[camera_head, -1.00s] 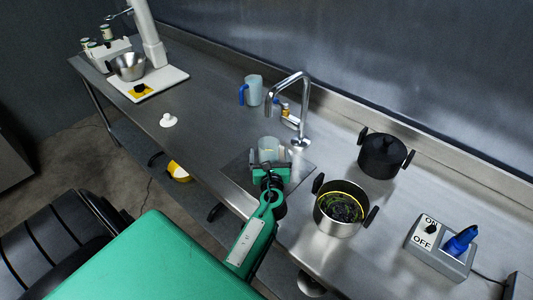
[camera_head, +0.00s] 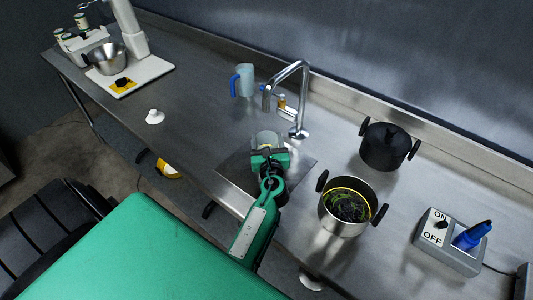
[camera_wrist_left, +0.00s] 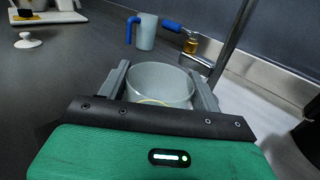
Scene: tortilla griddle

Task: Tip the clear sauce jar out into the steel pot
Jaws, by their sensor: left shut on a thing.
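My left gripper (camera_head: 268,155) is shut on the clear sauce jar (camera_head: 267,138), over the sink area left of the pot. In the left wrist view the jar (camera_wrist_left: 160,82) stands between the two fingers, its round mouth showing; its lower part is hidden by my gripper. The jar looks about upright. The steel pot (camera_head: 340,226) stands on the counter to the right of my gripper, open, with black side handles and dark green stuff inside. The jar is apart from the pot. My right gripper is not in view.
The tap (camera_head: 300,100) rises just behind the jar. A black pot (camera_head: 385,146) stands behind the steel pot, and a switch box (camera_head: 447,244) stands to its right. A pitcher with a blue handle (camera_head: 245,80) and a white lid-like piece (camera_head: 155,117) are farther left.

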